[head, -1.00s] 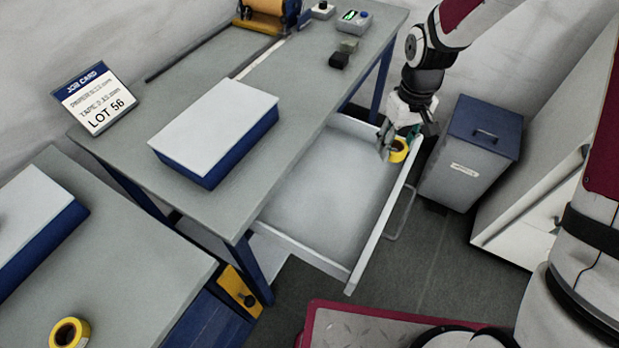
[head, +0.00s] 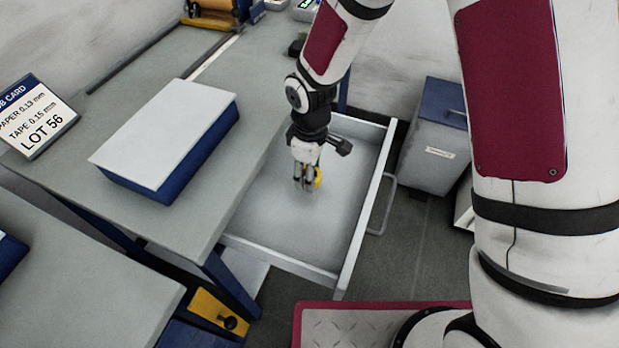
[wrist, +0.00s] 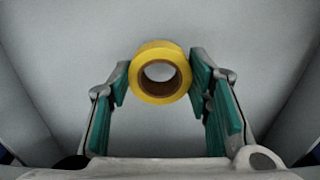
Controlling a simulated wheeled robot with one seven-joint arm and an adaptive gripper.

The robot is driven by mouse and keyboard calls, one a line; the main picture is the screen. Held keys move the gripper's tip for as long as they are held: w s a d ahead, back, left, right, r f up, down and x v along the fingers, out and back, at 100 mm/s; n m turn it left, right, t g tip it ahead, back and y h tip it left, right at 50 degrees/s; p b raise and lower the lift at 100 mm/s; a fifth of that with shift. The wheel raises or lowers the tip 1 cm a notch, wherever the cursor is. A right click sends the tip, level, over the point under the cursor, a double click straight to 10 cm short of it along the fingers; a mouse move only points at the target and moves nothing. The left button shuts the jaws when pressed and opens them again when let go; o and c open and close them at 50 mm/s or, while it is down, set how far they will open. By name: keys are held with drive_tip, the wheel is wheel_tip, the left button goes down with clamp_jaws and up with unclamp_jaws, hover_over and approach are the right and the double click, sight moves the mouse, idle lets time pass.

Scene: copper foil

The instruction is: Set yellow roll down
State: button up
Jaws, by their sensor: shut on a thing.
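The yellow roll (wrist: 160,97) is a ring of yellow tape with a brown core. In the wrist view it sits between the green pads of my gripper (wrist: 160,88), which is shut on it. In the head view my gripper (head: 307,182) is over the open drawer (head: 366,200), and the roll (head: 318,178) shows partly behind the fingers. The grey drawer floor lies below the roll. I cannot tell whether the roll touches it.
The grey bench (head: 75,120) carries a blue box with a white top (head: 170,140) and a job card (head: 34,114). A grey bin with a blue lid (head: 432,150) stands right of the drawer. The drawer floor looks otherwise empty.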

drive_tip(key=shift+f, duration=1.45)
drive_tip(key=shift+f, duration=0.2)
drive_tip(key=o, duration=1.1)
wheel_tip(320, 180, up, 12)
drive_tip(key=shift+r+p, duration=0.2)
drive_tip(key=shift+p, duration=0.15)
